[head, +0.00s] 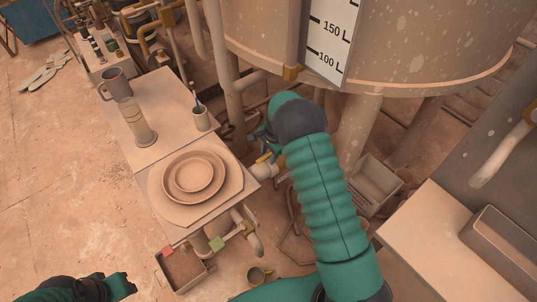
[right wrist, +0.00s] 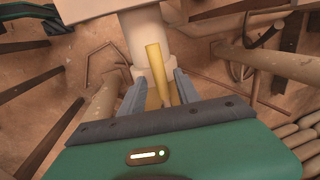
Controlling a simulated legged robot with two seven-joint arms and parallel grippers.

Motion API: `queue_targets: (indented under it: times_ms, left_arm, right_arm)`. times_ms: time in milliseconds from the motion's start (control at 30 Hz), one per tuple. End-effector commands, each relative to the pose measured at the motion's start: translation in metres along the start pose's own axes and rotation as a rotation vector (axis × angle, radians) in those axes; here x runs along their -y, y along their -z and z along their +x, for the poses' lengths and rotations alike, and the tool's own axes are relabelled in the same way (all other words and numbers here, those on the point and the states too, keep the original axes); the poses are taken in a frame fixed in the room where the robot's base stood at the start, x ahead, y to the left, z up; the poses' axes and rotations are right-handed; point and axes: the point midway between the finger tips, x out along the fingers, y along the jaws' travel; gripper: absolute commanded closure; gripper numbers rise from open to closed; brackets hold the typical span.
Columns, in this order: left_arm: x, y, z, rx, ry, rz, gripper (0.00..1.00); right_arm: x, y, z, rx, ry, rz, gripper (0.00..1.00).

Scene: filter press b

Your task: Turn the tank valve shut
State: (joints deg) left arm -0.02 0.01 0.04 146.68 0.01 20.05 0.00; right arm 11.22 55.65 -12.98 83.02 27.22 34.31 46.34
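The tank (head: 420,45) is a large speckled tan vessel with a level scale, at the top right in the head view. The valve's yellow lever handle (head: 264,157) shows small beside a pale pipe below the tank. In the right wrist view the yellow handle (right wrist: 155,65) runs between the two grey fingers of my right gripper (right wrist: 157,88). The fingers are apart, with a gap on each side of the handle. In the head view my right gripper (head: 264,138) is mostly hidden by my green arm. My left gripper (head: 118,287) is at the bottom left, its fingers unclear.
A table with round plates (head: 195,174), a glass cylinder (head: 139,125), a mug (head: 116,84) and a pen cup (head: 201,118) stands left of the valve. Tank legs, pipes and a grey bin (head: 375,184) crowd the right. Floor at far left is mostly clear.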

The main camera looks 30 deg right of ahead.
Motion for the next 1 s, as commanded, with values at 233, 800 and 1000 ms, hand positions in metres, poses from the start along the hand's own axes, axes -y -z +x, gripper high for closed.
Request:
queue_targets:
  times_ms: [233, 800, 1000]
  left_arm:
    - [0.0004, 0.0002, -0.0006, 0.0, 0.0, -0.001, 0.64]
    - [0.0003, 0.0001, -0.0003, 0.0, 0.0, -0.001, 0.64]
    - [0.0003, 0.0001, -0.0003, 0.0, 0.0, -0.001, 0.64]
  right_arm:
    - [0.0014, -0.0033, -0.0022, -0.003, 0.0, -0.003, 0.77]
    - [0.0007, 0.0025, -0.0006, -0.007, 0.001, -0.001, 1.0]
    - [0.0007, 0.0036, -0.0009, -0.008, 0.002, 0.0, 1.0]
